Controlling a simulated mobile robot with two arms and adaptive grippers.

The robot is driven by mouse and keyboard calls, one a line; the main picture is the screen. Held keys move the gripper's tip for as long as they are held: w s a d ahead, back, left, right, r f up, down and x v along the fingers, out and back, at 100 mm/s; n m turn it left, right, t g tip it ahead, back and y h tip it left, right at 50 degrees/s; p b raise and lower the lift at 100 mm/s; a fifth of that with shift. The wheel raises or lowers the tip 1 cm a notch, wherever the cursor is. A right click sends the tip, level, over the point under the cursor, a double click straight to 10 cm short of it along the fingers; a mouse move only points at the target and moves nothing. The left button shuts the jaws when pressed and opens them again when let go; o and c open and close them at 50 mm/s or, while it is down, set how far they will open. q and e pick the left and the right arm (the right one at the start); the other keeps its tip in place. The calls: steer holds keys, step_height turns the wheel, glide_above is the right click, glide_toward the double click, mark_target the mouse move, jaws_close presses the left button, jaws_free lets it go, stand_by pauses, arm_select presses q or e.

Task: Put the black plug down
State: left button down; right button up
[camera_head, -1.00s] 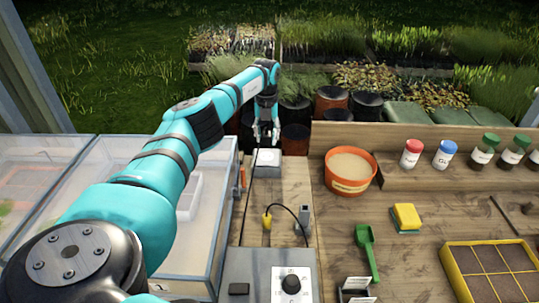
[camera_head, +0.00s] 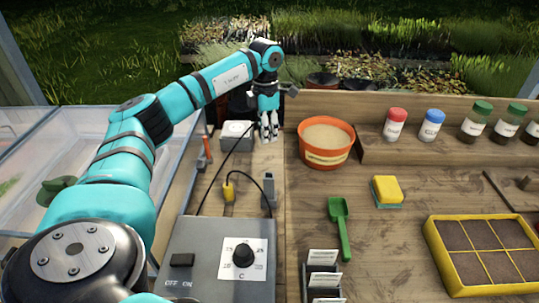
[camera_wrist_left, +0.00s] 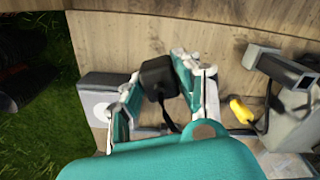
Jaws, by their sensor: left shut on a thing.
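My left gripper (camera_head: 268,135) is over the wooden bench at the back left, just right of the grey socket box (camera_head: 237,135) with a white round face. In the left wrist view the black plug (camera_wrist_left: 158,76) sits between the fingers of my left gripper (camera_wrist_left: 165,85), which is shut on it. Its black cable runs down from it. I cannot tell whether the plug touches the bench. In the head view the gripper hides the plug. The socket box also shows at left in the wrist view (camera_wrist_left: 98,105).
A grey control box (camera_head: 205,258) with a dial stands in front. A yellow plug (camera_head: 229,191) and a grey upright piece (camera_head: 269,190) lie between. An orange pot (camera_head: 327,155) stands close right of the gripper. Bare wood (camera_head: 262,160) lies in front of the gripper.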

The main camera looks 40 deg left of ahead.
mark_target(266, 159)
arm_select(q)
step_height(266, 159, down, 3)
steer(key=shift+a+f, duration=0.1)
steer(key=shift+a, duration=0.05)
step_height(266, 159, down, 3)
steer(key=shift+f, duration=0.3)
arm_select(e)
steer(key=shift+s+a+r, duration=0.15)
steer(key=shift+a+r, duration=0.15)
steer(key=shift+r, duration=0.05)
arm_select(q)
steer(key=shift+f, duration=0.15)
arm_select(e)
steer(key=shift+f, duration=0.1)
arm_select(q)
steer(key=shift+f, duration=0.4)
steer(key=c, duration=0.9)
jaws_free()
steer(key=shift+c, duration=0.2)
arm_select(e)
steer(key=shift+f, duration=0.1)
